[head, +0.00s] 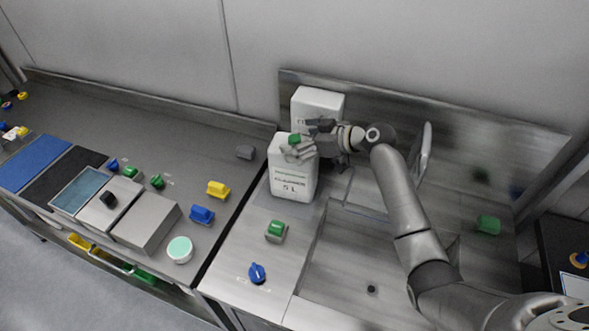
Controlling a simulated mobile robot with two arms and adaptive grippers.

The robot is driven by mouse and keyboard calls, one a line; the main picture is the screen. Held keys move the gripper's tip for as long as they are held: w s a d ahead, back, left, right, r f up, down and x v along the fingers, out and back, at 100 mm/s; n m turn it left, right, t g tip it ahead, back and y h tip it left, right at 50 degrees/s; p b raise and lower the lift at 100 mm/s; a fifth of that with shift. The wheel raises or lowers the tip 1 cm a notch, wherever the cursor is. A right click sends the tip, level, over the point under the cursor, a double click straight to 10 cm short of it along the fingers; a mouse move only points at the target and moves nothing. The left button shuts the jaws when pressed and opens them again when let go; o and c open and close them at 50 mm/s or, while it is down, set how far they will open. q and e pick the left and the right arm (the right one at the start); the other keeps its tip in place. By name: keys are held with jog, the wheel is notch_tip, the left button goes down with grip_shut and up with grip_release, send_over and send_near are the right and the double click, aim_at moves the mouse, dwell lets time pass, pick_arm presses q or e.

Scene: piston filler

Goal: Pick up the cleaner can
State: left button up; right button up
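The cleaner can (290,181) is a white jug with a green cap (295,139) and a label reading 5 L. It stands upright on the steel counter left of the sink. My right gripper (312,139) is at the top of the can, close to its cap and handle. The fingers overlap the can's top right in the picture. I cannot tell whether they are closed around the handle or only beside it. My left gripper is not in view.
A second white can (318,102) stands just behind, near the back wall. The sink basin (350,265) lies to the right, with a faucet (424,150). A green knob (276,231) and a blue knob (257,273) sit on the counter in front. Several coloured pieces lie on the left bench (110,130).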

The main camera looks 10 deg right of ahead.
jog(key=shift+s, duration=0.1)
jog(key=c, duration=1.7)
jog(key=shift+r, duration=0.2)
jog(key=shift+c, duration=0.6)
jog(key=shift+f, duration=0.1)
jog(key=shift+c, duration=0.2)
